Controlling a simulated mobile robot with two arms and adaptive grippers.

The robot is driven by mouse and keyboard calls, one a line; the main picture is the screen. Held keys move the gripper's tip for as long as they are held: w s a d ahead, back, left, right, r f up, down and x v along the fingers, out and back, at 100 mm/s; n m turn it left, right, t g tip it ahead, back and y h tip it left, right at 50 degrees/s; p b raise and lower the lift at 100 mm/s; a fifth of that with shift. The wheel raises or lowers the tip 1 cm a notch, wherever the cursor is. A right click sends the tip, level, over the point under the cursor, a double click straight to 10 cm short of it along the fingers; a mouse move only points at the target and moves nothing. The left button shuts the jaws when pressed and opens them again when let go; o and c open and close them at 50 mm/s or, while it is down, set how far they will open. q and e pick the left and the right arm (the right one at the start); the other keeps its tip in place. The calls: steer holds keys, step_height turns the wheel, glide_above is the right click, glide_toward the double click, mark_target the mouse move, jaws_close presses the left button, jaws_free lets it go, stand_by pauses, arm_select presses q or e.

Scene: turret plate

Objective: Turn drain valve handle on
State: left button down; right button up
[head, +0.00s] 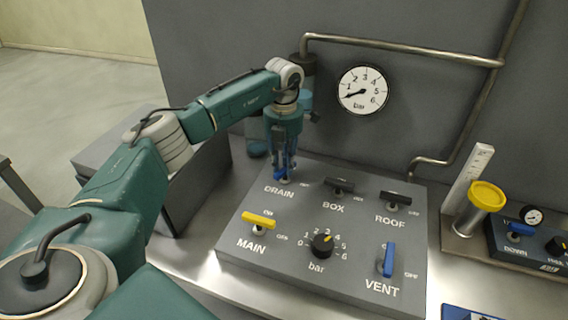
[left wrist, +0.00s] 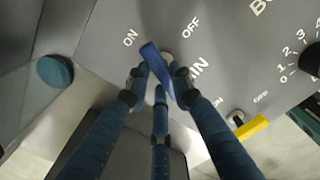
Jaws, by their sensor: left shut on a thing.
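The blue drain valve handle (head: 284,179) is at the back left of the grey panel, just above the DRAIN label. My left gripper (head: 283,168) reaches down over it from above and hides much of it. In the left wrist view the blue handle (left wrist: 156,66) lies between the fingers of my left gripper (left wrist: 160,74), which are shut on it. There the ON label is left of the handle and the OFF label is right of it. The handle's exact turn angle is hard to tell. My right gripper is not in view.
The panel (head: 322,285) also bears the yellow MAIN handle (head: 259,221), black BOX (head: 340,185) and ROOF (head: 396,197) handles, a black bar knob (head: 322,244) and the blue VENT handle (head: 388,259). A gauge (head: 363,91) hangs behind. A yellow-topped cylinder (head: 487,196) stands at right.

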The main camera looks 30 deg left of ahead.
arm_select(q)
steer(key=shift+r+n, duration=0.2)
steer(key=shift+n, duration=2)
steer(key=shift+a, duration=0.1)
steer(key=c, duration=1.6)
jaws_free()
steer(key=shift+c, duration=0.2)
steer(key=shift+o, duration=0.8)
step_height(320, 180, up, 12)
